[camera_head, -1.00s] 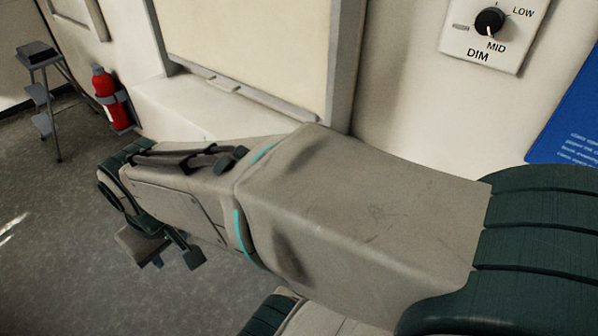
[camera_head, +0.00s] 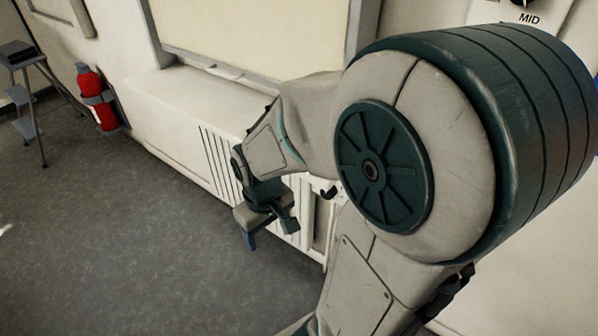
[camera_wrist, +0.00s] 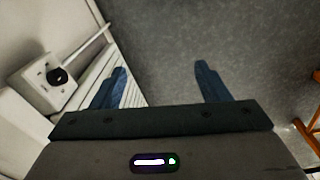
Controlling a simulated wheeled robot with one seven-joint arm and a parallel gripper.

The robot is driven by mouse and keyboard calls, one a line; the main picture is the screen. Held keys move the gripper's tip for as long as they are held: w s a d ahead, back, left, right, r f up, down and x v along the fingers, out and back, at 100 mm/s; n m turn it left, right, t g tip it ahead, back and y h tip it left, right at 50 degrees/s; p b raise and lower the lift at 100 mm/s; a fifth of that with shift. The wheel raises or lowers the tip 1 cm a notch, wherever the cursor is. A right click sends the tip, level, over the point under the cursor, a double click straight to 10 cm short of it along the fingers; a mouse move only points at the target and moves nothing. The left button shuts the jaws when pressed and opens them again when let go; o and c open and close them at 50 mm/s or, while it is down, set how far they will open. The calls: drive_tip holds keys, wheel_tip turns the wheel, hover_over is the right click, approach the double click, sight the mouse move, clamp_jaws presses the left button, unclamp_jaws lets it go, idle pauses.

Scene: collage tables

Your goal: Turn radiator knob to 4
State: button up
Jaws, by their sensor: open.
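A white unit with a round black knob (camera_wrist: 57,76) shows at the left of the wrist view. Its markings are too small to read. It sits beside the slatted white radiator (camera_wrist: 99,84), which also shows along the wall in the head view (camera_head: 212,158). A small dark part (camera_head: 328,192) at the radiator's right may be the same knob; I cannot tell. My gripper (camera_wrist: 160,70) is open and empty, pointing down over the grey floor. The knob lies left of its fingers, apart from them. In the head view my gripper (camera_head: 268,230) hangs in front of the radiator.
A dimmer plate (camera_head: 529,18) is cut off at the top right. Orange legs (camera_wrist: 308,133) stand at the wrist view's right edge.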

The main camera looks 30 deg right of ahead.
drive_tip(key=d+f+n+g+h+b, duration=0.15)
drive_tip(key=d+f+b, duration=0.25)
drive_tip(key=f, duration=0.5)
drive_tip(key=s+d+f+n+g+h+b, duration=0.1)
drive_tip(key=d+f+n+h+b, duration=0.25)
drive_tip(key=f, duration=0.45)
drive_tip(key=d+f+n+g+h+b, duration=0.1)
drive_tip(key=d+f+b, duration=0.3)
drive_tip(key=f, duration=0.5)
drive_tip(key=n+t+h+b, duration=1)
drive_tip(key=n+b, duration=0.4)
drive_tip(key=n, duration=0.1)
approach(326, 195)
drive_tip(key=shift+m, duration=0.3)
drive_tip(key=b+x, duration=0.4)
drive_tip(key=x, duration=0.5)
drive_tip(key=shift+w+d+b, duration=0.25)
drive_tip(key=shift+d+b, duration=0.05)
drive_tip(key=shift+b, duration=0.05)
drive_tip(key=shift+c, duration=0.3)
drive_tip(key=c, duration=0.9)
